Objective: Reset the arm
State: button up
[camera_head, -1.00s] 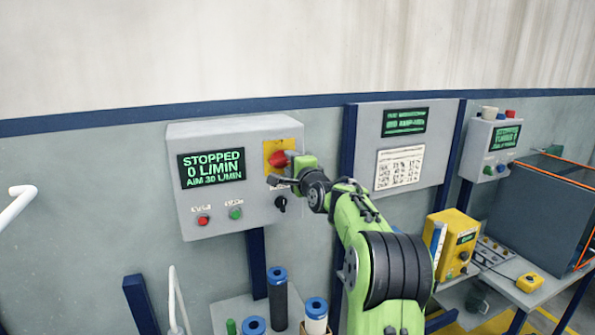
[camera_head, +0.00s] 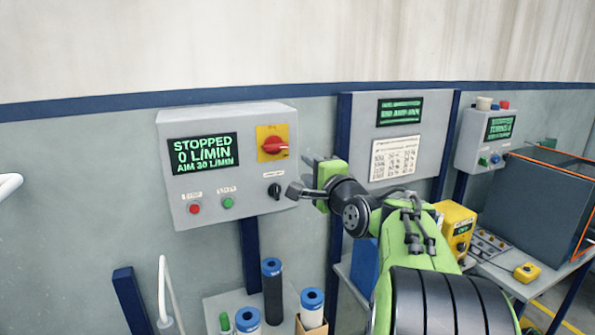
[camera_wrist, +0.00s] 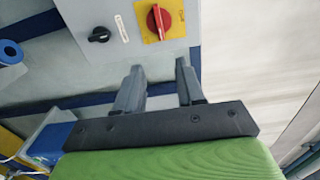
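My green arm reaches up from the bottom right in the head view. My gripper (camera_head: 296,191) is in front of the wall, close to the right edge of a grey control box (camera_head: 180,200). In the wrist view the two dark fingers of my gripper (camera_wrist: 160,80) stand apart with nothing between them. The box has a red rotary switch on a yellow plate (camera_head: 273,147), also in the wrist view (camera_wrist: 159,22), and a black knob (camera_head: 274,191), seen there too (camera_wrist: 99,34). The red switch handle lies roughly level in the head view. The box display (camera_head: 203,153) reads STOPPED, 0 L/MIN, AIM 30 L/MIN.
Red (camera_head: 195,209) and green (camera_head: 228,202) buttons sit low on the box. Blue-topped cylinders (camera_head: 272,290) stand below it. A second panel (camera_head: 400,150), a smaller box (camera_head: 484,140), a yellow unit (camera_head: 456,228) and a dark tank (camera_head: 540,205) are to the right.

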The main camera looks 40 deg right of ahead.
jog(key=s+a+f+n+g+y, duration=0.2)
jog(key=a+f+n, duration=0.25)
jog(key=a, duration=0.45)
jog(key=s+a+f+n+g+y, duration=0.25)
jog(key=a+n, duration=0.25)
jog(key=a, duration=0.4)
jog(key=s+a+f+n+g, duration=0.3)
jog(key=s+a+f+n, duration=0.1)
jog(key=s, duration=0.6)
jog(key=s+a+f+n+g, duration=0.4)
jog(key=s+f+n, duration=0.3)
jog(key=s+f, duration=0.2)
jog(key=shift+s+a, duration=0.3)
jog(key=shift+s, duration=0.7)
jog(key=shift+n, duration=0.25)
